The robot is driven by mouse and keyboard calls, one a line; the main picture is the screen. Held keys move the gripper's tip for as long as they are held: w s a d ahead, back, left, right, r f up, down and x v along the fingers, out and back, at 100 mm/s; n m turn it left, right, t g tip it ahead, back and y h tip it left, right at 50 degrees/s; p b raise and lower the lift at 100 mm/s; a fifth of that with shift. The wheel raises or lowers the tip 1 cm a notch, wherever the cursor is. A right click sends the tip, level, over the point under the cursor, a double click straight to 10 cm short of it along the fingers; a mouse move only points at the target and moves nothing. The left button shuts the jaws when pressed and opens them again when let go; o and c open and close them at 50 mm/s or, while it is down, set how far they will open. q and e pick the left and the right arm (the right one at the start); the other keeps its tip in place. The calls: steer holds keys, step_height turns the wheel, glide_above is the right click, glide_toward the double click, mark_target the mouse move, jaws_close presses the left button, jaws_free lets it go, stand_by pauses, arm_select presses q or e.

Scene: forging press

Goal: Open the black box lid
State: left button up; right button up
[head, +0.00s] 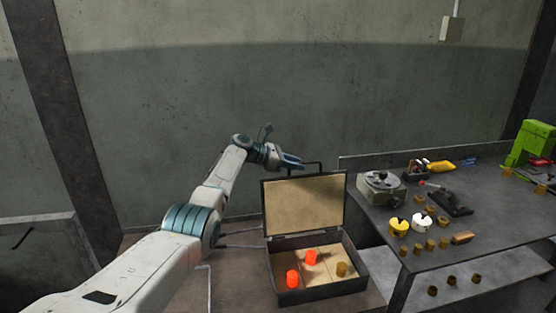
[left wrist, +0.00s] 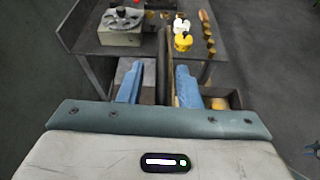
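The black box (head: 320,290) stands on a table with its lid (head: 305,205) standing up, showing a tan inner side. A dark handle (head: 318,165) sits on the lid's top edge. Two glowing orange-red cylinders (head: 293,278) and a brass-coloured one (head: 342,269) are in the box. My left gripper (head: 298,163) is at the lid's top edge, by the handle. In the left wrist view its blue fingers (left wrist: 160,86) are apart, with the dark lid edge (left wrist: 163,65) showing between them; contact cannot be told.
A grey workbench (head: 450,230) stands to the right with a grey device (head: 381,187), yellow and white round parts (head: 399,227), and several brass pieces. A green machine (head: 530,142) is at the far right. A wall stands behind.

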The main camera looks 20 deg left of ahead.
arm_select(q)
steer(key=b+v, duration=0.2)
steer(key=v, duration=0.7)
steer(key=shift+f, duration=0.15)
